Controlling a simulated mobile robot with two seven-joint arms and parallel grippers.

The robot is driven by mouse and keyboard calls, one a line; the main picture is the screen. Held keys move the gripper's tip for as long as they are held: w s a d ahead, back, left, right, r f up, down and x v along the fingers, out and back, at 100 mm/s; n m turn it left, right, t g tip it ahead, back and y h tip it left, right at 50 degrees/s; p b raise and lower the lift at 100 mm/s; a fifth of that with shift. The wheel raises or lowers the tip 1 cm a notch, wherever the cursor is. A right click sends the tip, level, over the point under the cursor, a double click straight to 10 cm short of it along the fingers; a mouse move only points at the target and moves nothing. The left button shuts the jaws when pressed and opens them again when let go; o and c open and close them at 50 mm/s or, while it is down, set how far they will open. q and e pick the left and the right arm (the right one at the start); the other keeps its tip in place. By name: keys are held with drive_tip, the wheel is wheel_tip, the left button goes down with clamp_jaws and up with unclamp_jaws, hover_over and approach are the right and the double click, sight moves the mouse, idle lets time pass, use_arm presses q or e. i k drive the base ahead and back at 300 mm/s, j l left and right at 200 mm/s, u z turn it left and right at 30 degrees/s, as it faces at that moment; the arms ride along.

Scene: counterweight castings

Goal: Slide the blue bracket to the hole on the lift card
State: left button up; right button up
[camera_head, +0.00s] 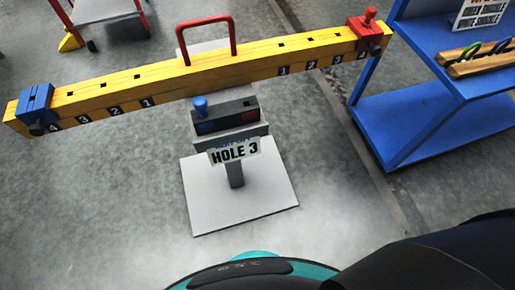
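The blue bracket (36,101) sits around the far left end of the long yellow beam (165,82), beside the number 4, with a dark knob on its front. The beam's left half is marked 4, 3, 2, 1 towards the middle, with dark holes in its top. The lift card (234,151) is white, hangs on the grey stand below the beam, and reads HOLE 3; its upper line is partly hidden. Neither of my grippers is in view.
A red bracket (370,33) sits at the beam's right end by its number 4. A red handle (206,37) rises from the beam's middle. The stand's box has a blue knob (200,107). A blue shelf unit (430,122) stands right.

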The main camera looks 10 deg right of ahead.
sight(33, 106)
drive_tip(key=u, duration=1.5)
